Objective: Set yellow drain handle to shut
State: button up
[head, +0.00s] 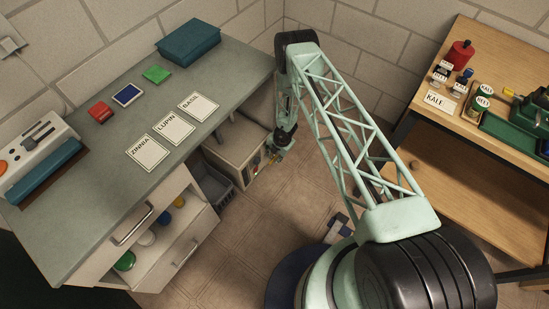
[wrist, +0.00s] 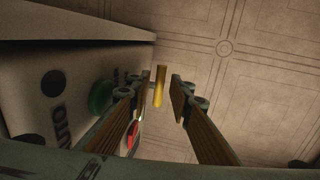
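The yellow drain handle (wrist: 160,82) is a short yellow bar, seen in the wrist view. It stands out from the side of a pale panel (wrist: 75,65) with dark lettering that I cannot read in full. My gripper (wrist: 159,90) is open, with one finger on each side of the handle and a visible gap to both. In the head view my gripper (head: 270,155) is low at the front of a pale box (head: 236,150) under the counter. The handle is too small there to tell its setting.
A green knob (wrist: 101,96) and a red part (wrist: 132,134) sit on the panel close to the left finger. A grey crate (head: 212,182) stands beside the box. The tiled floor (head: 250,230) is clear there.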

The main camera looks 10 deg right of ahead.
grip_shut()
jog(key=shift+w+a+b, duration=0.15)
jog(key=shift+b, duration=0.2)
jog(key=shift+w+a+b, duration=0.2)
jog(key=shift+b, duration=0.2)
jog(key=shift+w, duration=0.1)
jog(key=shift+a, duration=0.1)
